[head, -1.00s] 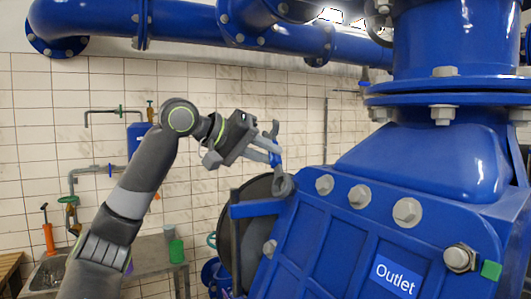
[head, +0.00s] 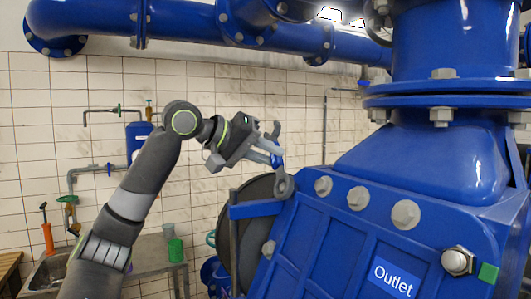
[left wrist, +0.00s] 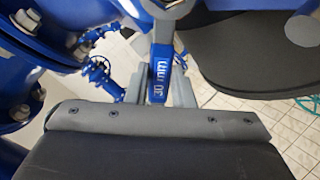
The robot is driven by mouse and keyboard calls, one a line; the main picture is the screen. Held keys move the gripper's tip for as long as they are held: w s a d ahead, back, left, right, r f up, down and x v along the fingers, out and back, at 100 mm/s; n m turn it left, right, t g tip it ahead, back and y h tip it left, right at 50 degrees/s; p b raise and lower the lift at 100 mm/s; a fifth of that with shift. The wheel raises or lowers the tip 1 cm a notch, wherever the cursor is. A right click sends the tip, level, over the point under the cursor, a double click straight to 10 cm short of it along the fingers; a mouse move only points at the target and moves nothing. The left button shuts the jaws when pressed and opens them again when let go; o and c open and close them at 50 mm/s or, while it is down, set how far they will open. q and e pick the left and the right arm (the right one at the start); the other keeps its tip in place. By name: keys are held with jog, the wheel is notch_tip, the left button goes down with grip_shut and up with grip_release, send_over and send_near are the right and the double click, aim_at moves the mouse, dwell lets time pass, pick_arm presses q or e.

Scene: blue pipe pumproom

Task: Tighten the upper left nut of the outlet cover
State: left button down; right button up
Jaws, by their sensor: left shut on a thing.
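The blue outlet cover (head: 325,243) carries an "Outlet" label and a row of grey nuts along its sloping upper edge. My left gripper (head: 273,150) is shut on a wrench with a blue handle and grey ends (head: 277,161). The wrench hangs down from the fingers, with its lower ring end at the cover's upper left corner. My right gripper is not in view.
A round dark disc (head: 243,232) stands just left of the cover, beside a blue bracket. Other nuts (head: 358,198) sit to the right along the edge. A blue pipe (head: 190,22) crosses above. A sink bench (head: 150,255) stands at the lower left.

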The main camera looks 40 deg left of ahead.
pick_arm(q)
jog(key=shift+p+x, duration=0.4)
jog(key=shift+x, duration=0.4)
